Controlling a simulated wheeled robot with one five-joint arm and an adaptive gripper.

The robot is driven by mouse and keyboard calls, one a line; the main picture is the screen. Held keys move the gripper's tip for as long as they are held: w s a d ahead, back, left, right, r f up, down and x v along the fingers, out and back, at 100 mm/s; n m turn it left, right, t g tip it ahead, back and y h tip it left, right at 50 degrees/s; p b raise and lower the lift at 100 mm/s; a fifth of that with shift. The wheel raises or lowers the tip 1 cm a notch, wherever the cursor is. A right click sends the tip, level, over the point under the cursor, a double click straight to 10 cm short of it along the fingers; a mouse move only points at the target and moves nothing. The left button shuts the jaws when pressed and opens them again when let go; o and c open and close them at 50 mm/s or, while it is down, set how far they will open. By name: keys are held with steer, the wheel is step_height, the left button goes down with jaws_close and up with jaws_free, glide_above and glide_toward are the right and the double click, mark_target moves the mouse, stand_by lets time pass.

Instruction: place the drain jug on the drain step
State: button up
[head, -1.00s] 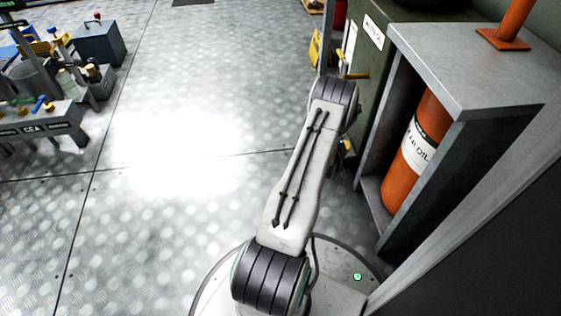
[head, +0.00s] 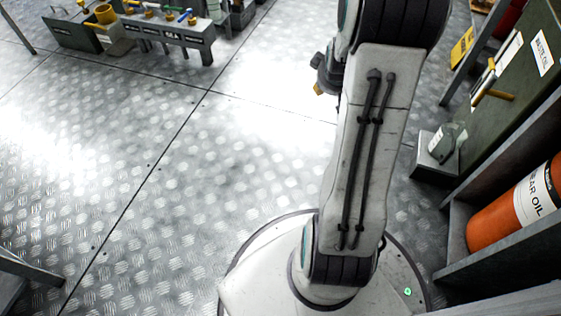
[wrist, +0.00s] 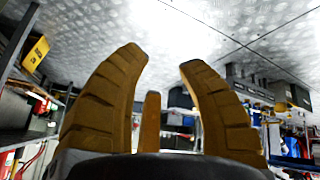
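My gripper (wrist: 163,58) shows its brown fingers spread apart in the wrist view, with nothing held between them. In the head view only a small dark and yellow part of it (head: 321,85) shows past the left side of my arm. A grey-green vessel, apparently the drain jug (head: 447,142), stands on a low grey block, apparently the drain step (head: 430,166), at the foot of the green waste oil tank. It sits below the tank's yellow tap. My gripper is apart from it, to its left in the head view.
The green waste oil tank (head: 520,80) and a grey shelf with an orange gear oil cylinder (head: 515,208) stand close on the right. A bench with coloured valves (head: 165,32) is at the upper left. The metal floor (head: 150,150) between is clear.

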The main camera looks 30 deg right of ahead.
steer(key=s+a+r+n+y, duration=0.1)
steer(key=s+a+r, duration=0.2)
steer(key=a, duration=0.5)
steer(key=s+a+r+y, duration=0.2)
steer(key=a+r, duration=0.1)
steer(key=a, duration=0.5)
steer(key=s+a+r+g+y, duration=0.1)
steer(key=s+a+g, duration=0.2)
steer(key=s+a, duration=0.7)
steer(key=s, duration=0.3)
steer(key=shift+a+r+n, duration=0.25)
steer(key=shift+a+n, duration=0.05)
steer(key=shift+n, duration=0.1)
